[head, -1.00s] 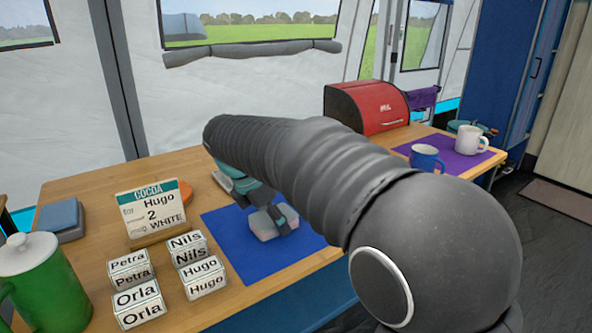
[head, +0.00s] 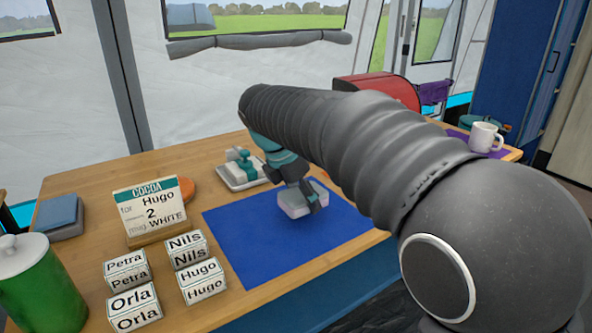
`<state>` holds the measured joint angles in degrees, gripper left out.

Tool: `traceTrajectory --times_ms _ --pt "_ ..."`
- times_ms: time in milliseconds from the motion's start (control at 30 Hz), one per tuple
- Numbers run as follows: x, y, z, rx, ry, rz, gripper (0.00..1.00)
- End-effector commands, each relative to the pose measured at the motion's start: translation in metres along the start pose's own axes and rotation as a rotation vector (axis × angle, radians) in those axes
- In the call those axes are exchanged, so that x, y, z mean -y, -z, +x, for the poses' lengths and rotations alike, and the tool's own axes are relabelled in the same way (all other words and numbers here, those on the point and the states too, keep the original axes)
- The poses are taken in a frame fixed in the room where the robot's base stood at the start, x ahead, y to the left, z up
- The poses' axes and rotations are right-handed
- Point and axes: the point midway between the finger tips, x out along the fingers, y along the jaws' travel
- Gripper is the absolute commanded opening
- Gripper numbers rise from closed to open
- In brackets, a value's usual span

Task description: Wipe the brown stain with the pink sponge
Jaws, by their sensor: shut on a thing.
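My gripper (head: 308,196) is at the end of my arm, low over the blue mat (head: 240,245), shut on a pale pinkish-grey block, the sponge (head: 294,206). The sponge is at the mat's far part, right of the mat's middle. I cannot tell whether it touches the mat or is just above it. I see no brown stain on the bare part of the mat or on the table; my arm and the sponge hide some of the surface.
A pale tray with a teal-handled thing (head: 240,172) stands behind the mat. Left are a cocoa sign (head: 150,213), several name blocks (head: 133,306), a green pot (head: 40,285) and a blue-grey box (head: 60,217). A red box (head: 375,88) and white mug (head: 485,138) are at right.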

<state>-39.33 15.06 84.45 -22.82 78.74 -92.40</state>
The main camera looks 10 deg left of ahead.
Motion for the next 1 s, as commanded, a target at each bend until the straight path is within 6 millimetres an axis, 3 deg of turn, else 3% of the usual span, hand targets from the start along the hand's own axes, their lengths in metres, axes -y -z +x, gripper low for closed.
traceTrajectory --times_ms 500,1000 --pt "0.002 -0.022 -0.040 0.000 0.002 0.010 0.33" --pt "0.002 -0.025 -0.044 0.000 0.004 0.010 0.33"
